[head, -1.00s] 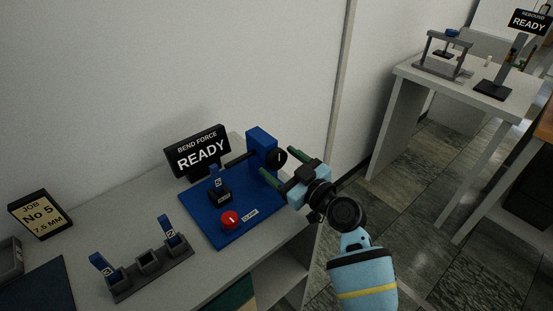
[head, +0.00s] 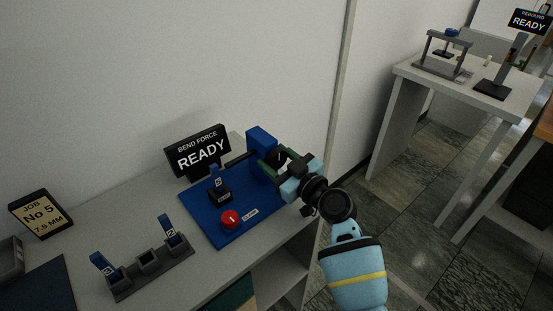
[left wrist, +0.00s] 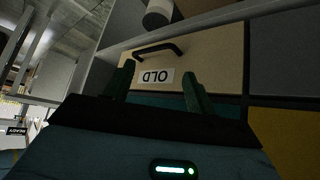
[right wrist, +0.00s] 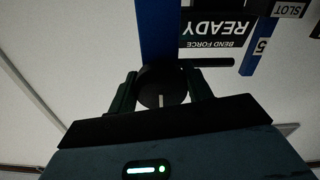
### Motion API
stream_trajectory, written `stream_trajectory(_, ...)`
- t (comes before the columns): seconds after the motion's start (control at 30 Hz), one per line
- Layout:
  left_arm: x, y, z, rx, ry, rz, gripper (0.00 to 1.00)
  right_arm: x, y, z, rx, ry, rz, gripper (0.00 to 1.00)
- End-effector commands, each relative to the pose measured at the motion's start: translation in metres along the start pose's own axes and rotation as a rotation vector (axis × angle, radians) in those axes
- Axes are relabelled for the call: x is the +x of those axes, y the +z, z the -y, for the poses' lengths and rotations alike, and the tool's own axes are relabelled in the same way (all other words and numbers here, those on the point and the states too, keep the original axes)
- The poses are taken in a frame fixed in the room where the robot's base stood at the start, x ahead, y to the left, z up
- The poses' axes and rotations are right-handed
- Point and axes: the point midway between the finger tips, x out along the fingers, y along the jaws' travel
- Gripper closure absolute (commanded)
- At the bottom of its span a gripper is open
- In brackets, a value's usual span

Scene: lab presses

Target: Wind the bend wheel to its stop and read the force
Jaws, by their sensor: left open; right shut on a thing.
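The bend wheel (right wrist: 162,84) is a black round knob with a pale mark, on a blue post (head: 260,140). My right gripper (right wrist: 163,90) is shut on the wheel, one green finger on each side. In the head view my right gripper (head: 275,164) comes from the right and hides most of the wheel. The bend force display (head: 198,152) reads READY. A blue strip marked 5 (head: 217,176) stands in the slot on the blue base plate (head: 222,238). My left gripper (left wrist: 158,88) is open and empty, facing a drawer front labelled OLD (left wrist: 156,76).
A red button (head: 230,219) sits on the plate's front. A grey rack (head: 160,282) holds two blue strips with an empty middle place. A job sign (head: 41,214) reads No 5, 7.5 MM. A second table (head: 410,72) with a rebound display stands at the far right.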

Motion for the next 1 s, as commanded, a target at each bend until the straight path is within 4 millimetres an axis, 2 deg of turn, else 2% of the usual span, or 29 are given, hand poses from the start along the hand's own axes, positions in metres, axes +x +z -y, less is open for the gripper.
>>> stream_trajectory(0.17, 0.0003, 0.0009, 0.0, 0.0, 0.0, 0.001, 0.44, -0.0002, 0.0003, 0.0001, 0.06, 0.0, 0.0, 0.73)
stream_trajectory(0.6, 0.0, -0.0004, -0.0001, 0.0, 0.0, -0.001, 0.44, 0.0, -0.0007, 0.0015, 0.353, -0.001, -0.001, 0.73)
stream_trajectory(0.97, 0.0, -0.0004, -0.0003, 0.0, 0.0, 0.0, 0.44, 0.0001, -0.0006, 0.0018, 0.372, -0.002, -0.001, 0.73)
stream_trajectory(1.0, 0.0, -0.0003, -0.0003, 0.0, 0.0, 0.0, 0.44, 0.0001, -0.0006, 0.0018, 0.372, -0.002, -0.001, 0.47)
